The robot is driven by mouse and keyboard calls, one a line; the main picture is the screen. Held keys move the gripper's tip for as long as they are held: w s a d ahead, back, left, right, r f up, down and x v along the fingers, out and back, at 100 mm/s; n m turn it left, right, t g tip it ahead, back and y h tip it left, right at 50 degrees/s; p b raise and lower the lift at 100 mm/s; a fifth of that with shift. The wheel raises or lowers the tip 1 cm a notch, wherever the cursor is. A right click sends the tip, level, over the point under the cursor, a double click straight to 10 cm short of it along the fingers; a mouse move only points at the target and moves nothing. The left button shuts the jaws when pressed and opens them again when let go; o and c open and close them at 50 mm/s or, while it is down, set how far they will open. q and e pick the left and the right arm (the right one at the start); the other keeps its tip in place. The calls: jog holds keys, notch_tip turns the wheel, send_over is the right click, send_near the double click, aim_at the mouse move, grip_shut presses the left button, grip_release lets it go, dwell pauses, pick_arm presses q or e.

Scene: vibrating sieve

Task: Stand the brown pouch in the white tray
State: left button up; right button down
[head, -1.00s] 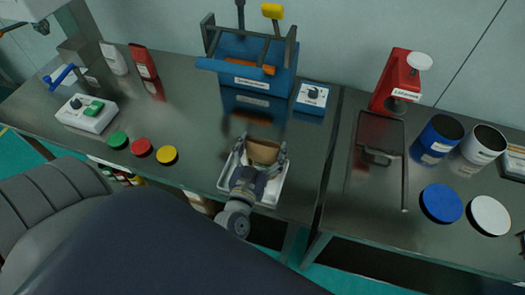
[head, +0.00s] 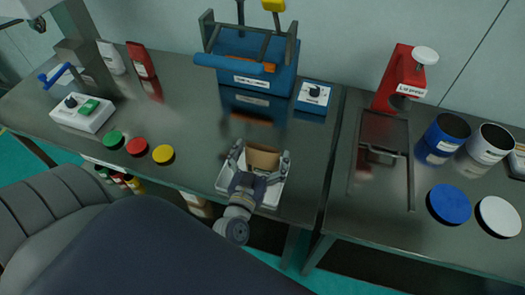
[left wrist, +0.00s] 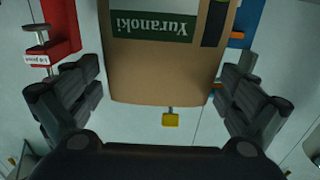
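The brown pouch (head: 262,160) stands upright in the white tray (head: 272,197) at the front edge of the left bench, in the head view. In the left wrist view the pouch (left wrist: 165,70) fills the middle, with a green "Yuranoki" label upside down. My left gripper (head: 260,163) is open, one finger on each side of the pouch. Small gaps show between fingers and pouch in the head view. The gripper hides part of the tray and the pouch's lower part. My right gripper is not in view.
A blue sieve machine (head: 245,75) with a control box (head: 313,97) stands behind the tray. Green, red and yellow lids (head: 137,147) lie left. A red lid press (head: 400,85), blue and white tubs and their lids are on the right bench. Bench between tray and machine is clear.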

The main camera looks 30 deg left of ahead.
pick_arm(q)
jog(key=shift+r, duration=0.2)
jog(key=shift+s+f, duration=0.2)
jog(key=shift+s, duration=0.1)
jog(key=b+v, duration=0.2)
jog(key=v, duration=0.9)
jog(key=shift+s+d+r+b, duration=0.15)
jog(key=shift+s+d+b, duration=0.05)
jog(key=shift+b, duration=0.2)
jog(key=shift+w, duration=0.1)
